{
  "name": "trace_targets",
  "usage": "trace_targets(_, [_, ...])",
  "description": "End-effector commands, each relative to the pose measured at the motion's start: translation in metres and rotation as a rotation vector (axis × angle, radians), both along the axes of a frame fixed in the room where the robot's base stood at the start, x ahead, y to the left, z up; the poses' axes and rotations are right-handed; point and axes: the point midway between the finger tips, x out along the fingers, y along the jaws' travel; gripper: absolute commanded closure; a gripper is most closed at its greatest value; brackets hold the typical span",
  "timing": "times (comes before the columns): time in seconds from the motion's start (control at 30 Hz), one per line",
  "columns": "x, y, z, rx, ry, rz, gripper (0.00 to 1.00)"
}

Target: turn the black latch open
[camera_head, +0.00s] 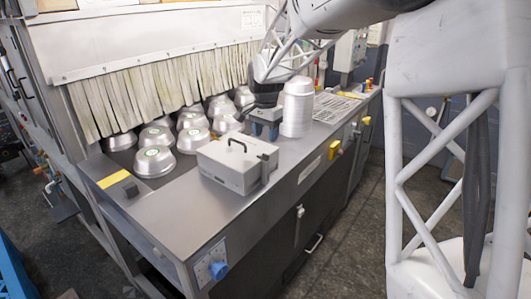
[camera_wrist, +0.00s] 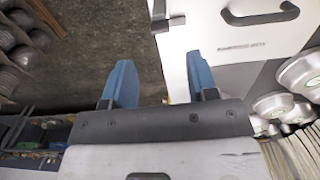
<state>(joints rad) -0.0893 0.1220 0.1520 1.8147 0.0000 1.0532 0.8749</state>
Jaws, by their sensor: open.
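The black latch (camera_wrist: 160,17) is on the side of a white box (camera_wrist: 222,70), with a short arm jutting sideways. In the head view the latch (camera_head: 265,170) shows as a dark upright piece at the box's right end. The box (camera_head: 225,167) has a black handle (camera_head: 237,144) on its lid, which looks closed. My gripper (camera_wrist: 160,60) is open and empty, with blue fingers. The latch lies beyond the fingertips, roughly in line with the gap, apart from them. In the head view my gripper (camera_head: 265,128) hangs just behind the box.
A tall stack of metal pans (camera_head: 297,105) stands close to the right of my gripper. Several upturned pans (camera_head: 154,161) lie behind and left of the box, before a strip curtain (camera_head: 160,90). The steel counter (camera_head: 200,217) is clear in front of the box.

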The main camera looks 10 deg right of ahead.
Motion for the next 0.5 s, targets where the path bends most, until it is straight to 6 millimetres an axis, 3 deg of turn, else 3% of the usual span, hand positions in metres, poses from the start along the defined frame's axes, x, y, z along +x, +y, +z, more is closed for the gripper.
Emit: trace_targets(0.5, [0.0,0.0,-0.054,0.0,0.001,0.0,0.47])
